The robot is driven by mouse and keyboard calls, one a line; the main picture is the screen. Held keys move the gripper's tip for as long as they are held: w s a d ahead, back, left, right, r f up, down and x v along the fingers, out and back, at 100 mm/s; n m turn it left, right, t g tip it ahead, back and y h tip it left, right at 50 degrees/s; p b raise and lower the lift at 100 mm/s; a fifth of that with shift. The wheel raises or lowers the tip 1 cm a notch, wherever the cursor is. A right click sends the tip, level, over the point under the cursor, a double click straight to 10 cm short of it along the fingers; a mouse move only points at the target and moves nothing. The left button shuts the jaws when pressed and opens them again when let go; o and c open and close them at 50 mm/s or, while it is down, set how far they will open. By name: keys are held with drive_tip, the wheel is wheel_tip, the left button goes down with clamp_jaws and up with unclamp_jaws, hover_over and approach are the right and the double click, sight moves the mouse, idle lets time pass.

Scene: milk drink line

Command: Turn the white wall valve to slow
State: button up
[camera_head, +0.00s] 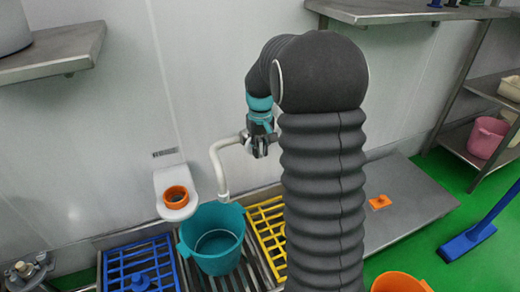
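A white pipe with a downward-bent spout (220,170) comes out of the grey wall left of my arm. Its upper end, where a valve handle might be, is at or behind my gripper (260,146). My gripper is dark and small in this view, at the wall end of the pipe, touching it or very close; I cannot tell which. Its fingers are too small and partly covered to show whether they are open or shut. The valve's setting and any markings are not readable.
A teal bucket (204,262) stands below the spout on a slatted rack, between blue (118,262) and yellow (262,215) grates. A white wall bracket (168,178) holds an orange ring (175,197). Steel shelves (60,52) jut out at upper left and upper right (390,12).

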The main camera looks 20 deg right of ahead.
clamp_jaws()
drive_tip(key=h+b, duration=0.2)
drive_tip(key=h, duration=0.1)
drive_tip(key=shift+a+f+h, duration=0.1)
drive_tip(key=shift+f+h, duration=0.05)
drive_tip(key=shift+h, duration=0.25)
drive_tip(key=shift+h+b, duration=0.7)
drive_tip(key=shift+h, duration=0.2)
drive_tip(key=o, duration=0.6)
unclamp_jaws()
